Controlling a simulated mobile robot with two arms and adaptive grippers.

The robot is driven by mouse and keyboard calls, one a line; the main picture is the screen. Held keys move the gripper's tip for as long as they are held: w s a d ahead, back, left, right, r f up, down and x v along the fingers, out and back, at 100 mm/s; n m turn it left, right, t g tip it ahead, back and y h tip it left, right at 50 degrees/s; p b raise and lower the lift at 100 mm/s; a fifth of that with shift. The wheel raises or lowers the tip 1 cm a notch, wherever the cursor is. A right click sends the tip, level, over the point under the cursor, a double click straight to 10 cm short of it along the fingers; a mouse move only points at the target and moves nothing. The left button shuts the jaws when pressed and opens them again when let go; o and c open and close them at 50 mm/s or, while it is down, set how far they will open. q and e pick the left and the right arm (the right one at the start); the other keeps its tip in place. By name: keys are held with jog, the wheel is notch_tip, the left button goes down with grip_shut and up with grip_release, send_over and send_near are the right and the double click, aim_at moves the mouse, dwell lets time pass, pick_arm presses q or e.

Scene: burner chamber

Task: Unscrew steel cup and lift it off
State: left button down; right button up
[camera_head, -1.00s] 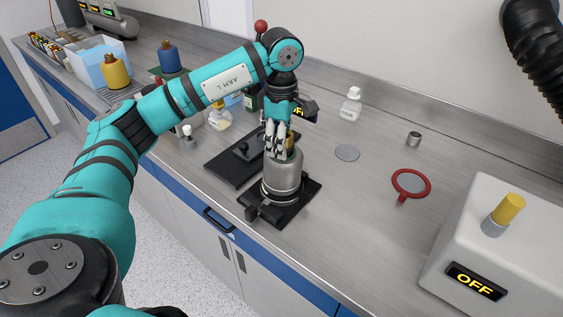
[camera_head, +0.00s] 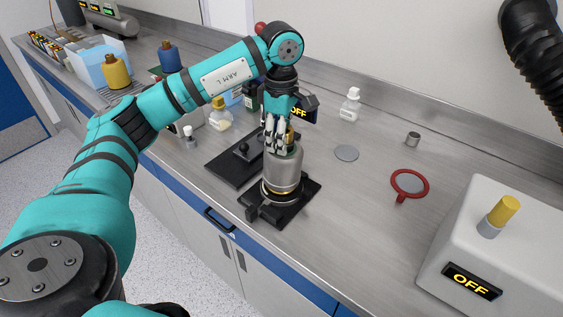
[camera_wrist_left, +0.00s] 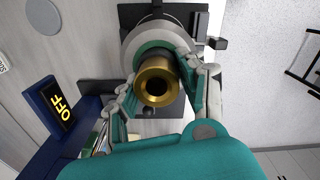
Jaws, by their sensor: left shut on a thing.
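The steel cup (camera_head: 284,172) is a grey upright cylinder with a brass neck (camera_wrist_left: 157,82) at its top. It stands over a round base with a brass ring on a black plate (camera_head: 307,190). My left gripper (camera_head: 276,146) points down, with its fingers closed at the top of the cup, either side of the neck. The wrist view shows the open brass mouth between the fingers (camera_wrist_left: 160,88). Exactly where the fingertips touch is partly hidden. My right gripper is not in view.
A black stand with a knob (camera_head: 241,150) is just left of the cup. Bottles stand behind it. A grey disc (camera_head: 346,153), a red ring (camera_head: 409,184), a small metal cup (camera_head: 413,139) and a white box (camera_head: 500,240) marked OFF are to the right. The bench between is clear.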

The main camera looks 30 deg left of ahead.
pick_arm(q)
jog(key=shift+r+p, duration=0.4)
jog(key=shift+r, duration=0.4)
jog(key=shift+r+p, duration=2.65)
jog(key=shift+r, duration=1.2)
notch_tip(320, 180, up, 4)
jog(key=p, duration=0.3)
